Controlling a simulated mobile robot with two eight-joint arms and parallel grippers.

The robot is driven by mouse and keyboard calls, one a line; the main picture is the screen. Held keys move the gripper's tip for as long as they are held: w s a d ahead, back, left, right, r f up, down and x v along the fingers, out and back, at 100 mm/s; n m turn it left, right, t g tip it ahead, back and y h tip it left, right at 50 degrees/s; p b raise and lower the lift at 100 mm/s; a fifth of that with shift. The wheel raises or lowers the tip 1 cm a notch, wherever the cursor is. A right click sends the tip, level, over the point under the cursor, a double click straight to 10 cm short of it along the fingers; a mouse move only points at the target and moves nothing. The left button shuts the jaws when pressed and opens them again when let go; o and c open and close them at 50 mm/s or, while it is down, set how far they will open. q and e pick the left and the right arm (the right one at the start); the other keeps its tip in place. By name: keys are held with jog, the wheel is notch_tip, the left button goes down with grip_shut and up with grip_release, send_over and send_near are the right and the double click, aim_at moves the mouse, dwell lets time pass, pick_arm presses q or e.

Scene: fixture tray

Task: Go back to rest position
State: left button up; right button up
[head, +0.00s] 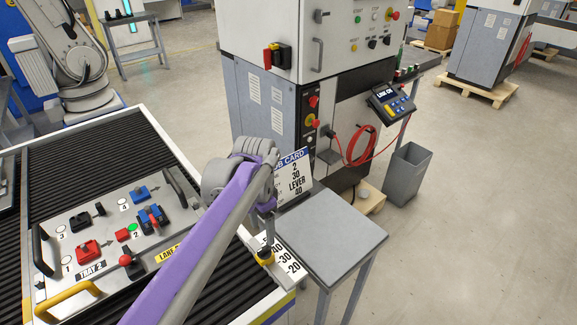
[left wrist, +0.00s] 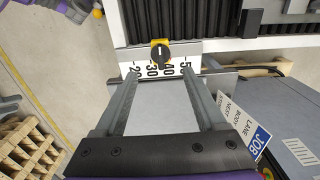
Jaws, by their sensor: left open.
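My left gripper (head: 268,238) hangs at the right edge of the conveyor, just above a yellow and black knob (head: 265,256). In the left wrist view its two fingers (left wrist: 159,74) are apart with nothing between them. The knob (left wrist: 160,52) shows just beyond the fingertips, apart from them. It sits on a white scale plate (left wrist: 205,58) with numbers around it. My right gripper is not in view.
The fixture tray (head: 110,262), with switches and handles, lies on the conveyor at left. A job card (head: 296,182) stands behind my gripper. A machine cabinet (head: 265,105) stands behind.

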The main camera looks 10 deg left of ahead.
pick_arm(q)
jog(key=s+f+n+t, duration=0.2)
jog(key=s+f+n, duration=0.1)
jog(key=s, duration=0.6)
jog(key=s+f+n+t, duration=0.3)
jog(key=s+f+n, duration=0.1)
jog(key=s, duration=0.5)
jog(key=shift+a+f+n+t, duration=0.15)
jog(key=shift+f+n+t, duration=0.15)
jog(key=shift+f, duration=0.5)
dwell(1.3)
